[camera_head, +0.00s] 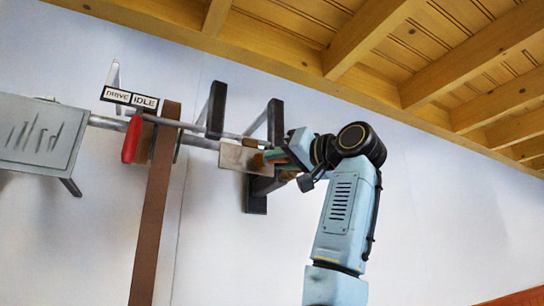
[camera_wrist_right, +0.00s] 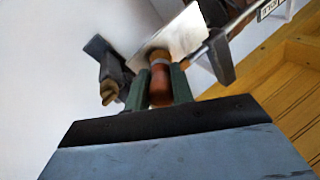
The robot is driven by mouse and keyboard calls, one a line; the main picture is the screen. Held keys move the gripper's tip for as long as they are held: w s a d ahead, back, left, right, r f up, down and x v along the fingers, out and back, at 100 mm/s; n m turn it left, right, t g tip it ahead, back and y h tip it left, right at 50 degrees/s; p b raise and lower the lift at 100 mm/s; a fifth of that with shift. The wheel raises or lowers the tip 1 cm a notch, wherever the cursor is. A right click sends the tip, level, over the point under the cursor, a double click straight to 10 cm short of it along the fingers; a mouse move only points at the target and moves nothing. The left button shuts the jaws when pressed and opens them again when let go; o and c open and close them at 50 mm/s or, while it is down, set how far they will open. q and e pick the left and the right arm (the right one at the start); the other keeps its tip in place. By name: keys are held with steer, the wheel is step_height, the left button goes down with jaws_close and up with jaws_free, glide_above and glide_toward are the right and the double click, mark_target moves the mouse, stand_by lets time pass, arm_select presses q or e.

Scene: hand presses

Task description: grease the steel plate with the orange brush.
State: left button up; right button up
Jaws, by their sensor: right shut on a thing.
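My right gripper (camera_head: 282,154) is at the middle of the head view, close to the right end of the steel plate (camera_head: 232,158). In the right wrist view my right gripper (camera_wrist_right: 158,78) has its two green fingers shut around the orange brush (camera_wrist_right: 161,92). The brush's far end points at the steel plate (camera_wrist_right: 180,34) and overlaps its lower edge. I cannot tell whether the bristles touch the plate. The brush is mostly hidden by the gripper in the head view. My left gripper is not in view.
A horizontal shaft (camera_head: 201,142) runs along the wall with dark brackets (camera_head: 216,110). A brown belt (camera_head: 155,210) hangs left of the plate. A red handle (camera_head: 131,139) hangs below a DRIVE/IDLE sign (camera_head: 130,98). Wall space at right is clear.

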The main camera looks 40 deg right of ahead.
steer(key=shift+s+d, duration=0.5)
steer(key=shift+d, duration=1.95)
steer(key=w+a+b, duration=0.1)
steer(key=w+a, duration=0.2)
steer(key=a, duration=1.1)
steer(key=shift+r, duration=0.4)
stand_by(3.9)
